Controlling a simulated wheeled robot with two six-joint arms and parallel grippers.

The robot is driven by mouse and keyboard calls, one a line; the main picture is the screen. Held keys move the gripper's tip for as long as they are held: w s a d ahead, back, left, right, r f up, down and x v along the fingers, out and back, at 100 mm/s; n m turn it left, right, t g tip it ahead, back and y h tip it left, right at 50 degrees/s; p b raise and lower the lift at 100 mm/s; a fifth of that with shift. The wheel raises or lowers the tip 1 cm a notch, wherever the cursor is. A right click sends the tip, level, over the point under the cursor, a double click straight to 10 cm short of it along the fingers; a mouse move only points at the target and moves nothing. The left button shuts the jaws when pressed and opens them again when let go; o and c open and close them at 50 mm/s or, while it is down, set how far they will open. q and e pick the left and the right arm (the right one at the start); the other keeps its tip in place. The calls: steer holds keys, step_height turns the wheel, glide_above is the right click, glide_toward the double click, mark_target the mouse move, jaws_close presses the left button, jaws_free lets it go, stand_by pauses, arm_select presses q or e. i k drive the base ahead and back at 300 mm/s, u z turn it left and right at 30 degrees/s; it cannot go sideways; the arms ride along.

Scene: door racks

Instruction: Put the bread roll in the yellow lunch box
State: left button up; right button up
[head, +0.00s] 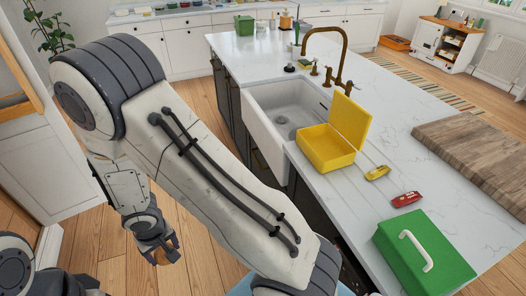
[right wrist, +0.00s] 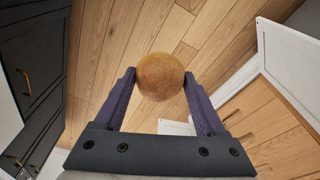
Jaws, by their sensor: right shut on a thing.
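The bread roll (right wrist: 161,76) is round and golden brown. In the right wrist view it sits between the fingertips of my right gripper (right wrist: 160,85), which is shut on it. In the head view my right gripper (head: 160,246) hangs above the wooden floor at the lower left, with the roll (head: 161,258) small and partly covered by the fingers. The yellow lunch box (head: 325,160) stands on the white counter beside the sink, well to the right of the gripper. Its lid (head: 350,121) is open and upright, and its inside looks empty. My left gripper is not in view.
The white sink (head: 285,112) and brass tap (head: 340,50) lie behind the lunch box. A yellow toy car (head: 377,173), a red toy car (head: 406,199), a green box with a white handle (head: 425,260) and a wooden board (head: 480,155) are on the counter (head: 345,200).

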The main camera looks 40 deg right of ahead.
mark_target(317, 144)
steer(key=u, duration=0.15)
steer(key=i, duration=2.05)
steer(key=z, duration=1.65)
